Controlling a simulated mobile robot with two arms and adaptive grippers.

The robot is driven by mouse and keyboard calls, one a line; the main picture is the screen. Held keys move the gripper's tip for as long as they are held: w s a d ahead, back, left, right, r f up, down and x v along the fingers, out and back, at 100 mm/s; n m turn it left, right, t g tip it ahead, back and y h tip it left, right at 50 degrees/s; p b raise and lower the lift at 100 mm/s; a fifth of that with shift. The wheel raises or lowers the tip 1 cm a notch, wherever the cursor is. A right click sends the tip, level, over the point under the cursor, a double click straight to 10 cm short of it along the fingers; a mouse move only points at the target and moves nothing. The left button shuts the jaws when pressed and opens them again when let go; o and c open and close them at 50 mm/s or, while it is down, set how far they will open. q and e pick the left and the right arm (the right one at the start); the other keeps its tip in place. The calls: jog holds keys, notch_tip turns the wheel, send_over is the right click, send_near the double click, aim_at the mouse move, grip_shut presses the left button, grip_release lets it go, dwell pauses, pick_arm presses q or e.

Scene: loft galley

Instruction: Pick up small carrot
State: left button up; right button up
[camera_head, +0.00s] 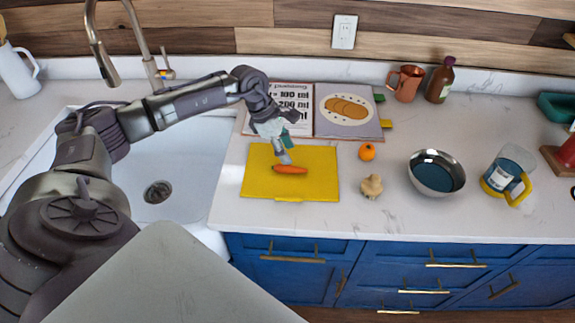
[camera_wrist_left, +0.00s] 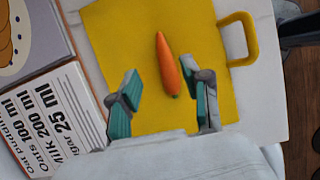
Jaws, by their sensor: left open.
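A small orange carrot (camera_head: 290,169) lies on the yellow cutting board (camera_head: 318,185) on the counter. My left gripper (camera_head: 284,155) is over the board, right at the carrot. My right gripper is not in view.
An open cookbook (camera_head: 312,112) lies behind the board. An orange fruit (camera_head: 367,152), a ginger root (camera_head: 371,187), a metal bowl (camera_head: 436,173) and a measuring jug (camera_head: 507,172) stand to the right. The sink (camera_head: 180,170) is at left, with a faucet (camera_head: 150,60).

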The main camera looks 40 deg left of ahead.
aim_at(297, 168)
pick_arm(q)
jog(key=shift+w+d+f, duration=0.1)
jog(key=shift+f, duration=0.15)
jog(key=shift+d+f, duration=0.15)
jog(key=shift+f, duration=0.05)
jog(key=p+x, duration=0.3)
jog(key=x, duration=0.1)
jog(key=shift+d+f, duration=0.15)
jog(key=shift+d, duration=0.15)
jog(key=shift+f, duration=0.25)
grip_shut()
